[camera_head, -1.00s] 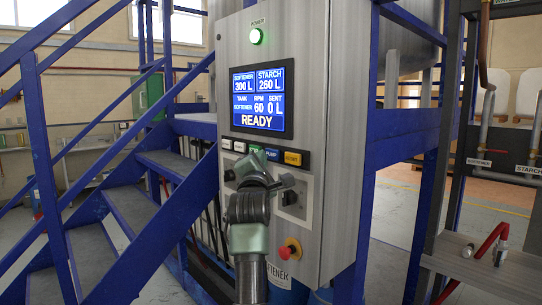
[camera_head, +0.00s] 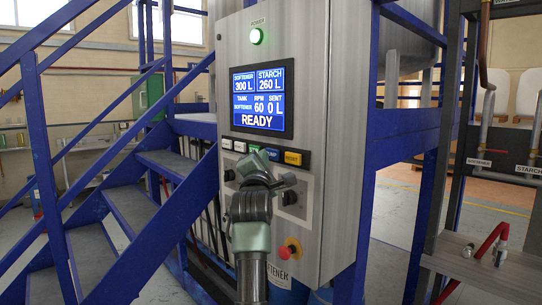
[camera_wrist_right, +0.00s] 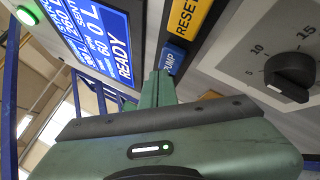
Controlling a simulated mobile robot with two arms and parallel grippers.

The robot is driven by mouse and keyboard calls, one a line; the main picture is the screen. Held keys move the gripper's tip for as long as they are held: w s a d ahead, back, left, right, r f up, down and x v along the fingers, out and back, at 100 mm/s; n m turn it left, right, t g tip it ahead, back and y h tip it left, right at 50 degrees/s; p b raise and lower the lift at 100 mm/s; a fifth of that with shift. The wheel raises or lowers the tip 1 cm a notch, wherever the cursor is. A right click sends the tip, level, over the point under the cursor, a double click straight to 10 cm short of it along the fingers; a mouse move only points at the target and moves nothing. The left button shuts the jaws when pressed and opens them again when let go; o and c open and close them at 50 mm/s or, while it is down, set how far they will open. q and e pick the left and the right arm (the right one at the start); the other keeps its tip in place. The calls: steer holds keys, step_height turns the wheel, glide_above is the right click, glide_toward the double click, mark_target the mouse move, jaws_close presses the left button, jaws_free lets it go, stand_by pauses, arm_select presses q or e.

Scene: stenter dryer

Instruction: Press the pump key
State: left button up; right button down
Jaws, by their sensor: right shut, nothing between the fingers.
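The blue pump key (camera_head: 272,154) sits in a row of keys under the screen on the grey control panel. In the right wrist view the pump key (camera_wrist_right: 174,60) shows its label, read sideways. My right gripper (camera_head: 258,156) is in front of the key row, just left of the pump key in the head view. In the wrist view its green fingers (camera_wrist_right: 160,80) are shut and empty, with their tips close beside the pump key. I cannot tell whether they touch it. My left gripper is not in view.
The yellow reset key (camera_head: 293,158) is right of the pump key. The screen (camera_head: 262,100) reads READY, 60 RPM and 0 L sent. A knob (camera_wrist_right: 289,76) and a red emergency button (camera_head: 290,249) are lower. Blue stairs (camera_head: 130,200) stand at left.

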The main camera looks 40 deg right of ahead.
steer(key=shift+d, duration=0.75)
stand_by(0.8)
steer(key=shift+a, duration=0.2)
steer(key=shift+s+a+b, duration=0.1)
steer(key=shift+a+b, duration=0.3)
steer(key=shift+a, duration=0.3)
steer(key=a+b, duration=0.2)
steer(key=a, duration=0.3)
steer(key=shift+s, duration=0.15)
stand_by(0.8)
